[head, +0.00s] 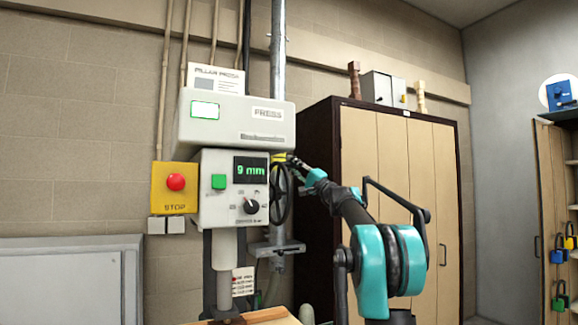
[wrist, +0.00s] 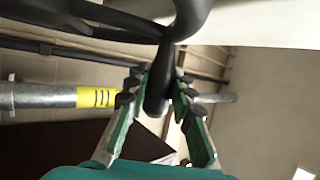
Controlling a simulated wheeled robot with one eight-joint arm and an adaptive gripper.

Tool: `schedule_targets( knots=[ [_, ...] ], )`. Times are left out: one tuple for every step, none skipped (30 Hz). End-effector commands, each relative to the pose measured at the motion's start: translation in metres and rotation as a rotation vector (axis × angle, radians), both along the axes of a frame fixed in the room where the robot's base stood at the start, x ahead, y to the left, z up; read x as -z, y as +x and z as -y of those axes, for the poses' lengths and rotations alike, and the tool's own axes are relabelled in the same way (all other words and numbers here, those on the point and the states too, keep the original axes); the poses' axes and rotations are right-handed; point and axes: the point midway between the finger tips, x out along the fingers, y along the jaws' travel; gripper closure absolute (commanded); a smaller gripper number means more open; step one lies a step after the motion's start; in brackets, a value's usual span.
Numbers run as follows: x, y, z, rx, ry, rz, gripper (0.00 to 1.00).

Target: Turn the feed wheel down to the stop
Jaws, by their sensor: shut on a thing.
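The black feed wheel (head: 281,195) is on the right side of the pillar press (head: 235,120). Its dark rim also shows at the top of the wrist view (wrist: 120,17). My gripper (head: 297,163) is at the upper part of the wheel. In the wrist view, the green fingers of my gripper (wrist: 162,98) are shut on the wheel's black handle (wrist: 158,85), one finger on each side. The press display (head: 250,170) reads 9 mm in green. The rest of the wheel is partly out of the wrist view.
A yellow STOP box (head: 175,187) with a red button is left of the press. A grey pipe with a yellow band (wrist: 95,97) runs behind the wheel. A tall cabinet (head: 400,180) stands to the right, behind my arm. A wooden surface (head: 262,315) is below the press.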

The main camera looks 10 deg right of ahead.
Motion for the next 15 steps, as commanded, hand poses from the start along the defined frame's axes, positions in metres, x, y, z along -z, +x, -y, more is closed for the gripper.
schedule_targets(
  knots=[
    [0.002, -0.006, 0.002, 0.001, -0.005, -0.008, 1.0],
    [0.003, -0.008, 0.003, 0.002, -0.005, -0.008, 1.0],
    [0.005, -0.012, 0.004, 0.001, -0.005, -0.01, 1.0],
    [0.007, -0.015, 0.005, 0.001, -0.005, -0.01, 1.0],
    [0.008, -0.018, 0.006, 0.001, -0.005, -0.011, 1.0],
    [0.011, -0.022, 0.007, 0.002, -0.005, -0.011, 1.0],
    [0.012, -0.024, 0.008, 0.002, -0.005, -0.011, 1.0],
    [0.014, -0.027, 0.009, 0.002, -0.005, -0.012, 1.0],
    [0.017, -0.03, 0.01, 0.001, -0.006, -0.012, 1.0],
    [0.019, -0.033, 0.011, 0.001, -0.006, -0.012, 1.0],
    [0.021, -0.036, 0.012, 0.001, -0.006, -0.012, 1.0],
    [0.024, -0.039, 0.013, 0.001, -0.006, -0.012, 1.0],
    [0.026, -0.041, 0.013, 0.0, -0.006, -0.012, 1.0],
    [0.028, -0.043, 0.014, 0.0, -0.006, -0.012, 1.0],
    [0.032, -0.046, 0.015, 0.001, -0.007, -0.013, 1.0]
  ],
)
